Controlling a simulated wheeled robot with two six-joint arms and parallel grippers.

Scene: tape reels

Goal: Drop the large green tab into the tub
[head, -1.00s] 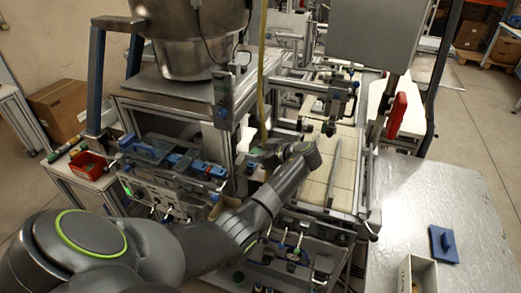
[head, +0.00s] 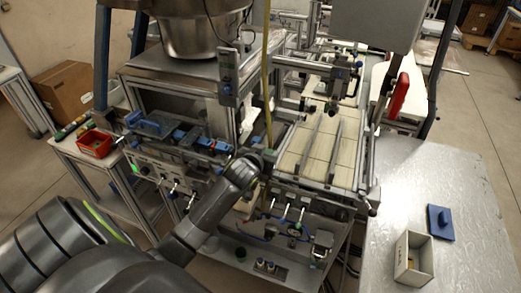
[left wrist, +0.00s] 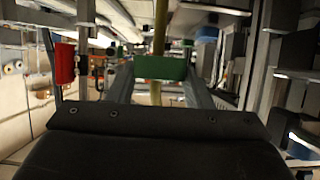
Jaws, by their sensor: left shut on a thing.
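The large green tab (left wrist: 160,67) shows in the left wrist view, between the far ends of the two fingers of my left gripper (left wrist: 160,80), which is shut on it. In the head view my left arm reaches in front of the machine; its wrist hides the fingers and the tab. The held tab is apart from both. My right gripper is out of view.
The machine's frame, rails and tiled bed (head: 318,160) stand beyond my left arm, with a yellow hose (head: 266,75) hanging close by. A blue plate with a knob (head: 440,223) lies beside the pale box. The metal right table (head: 400,180) is otherwise mostly clear.

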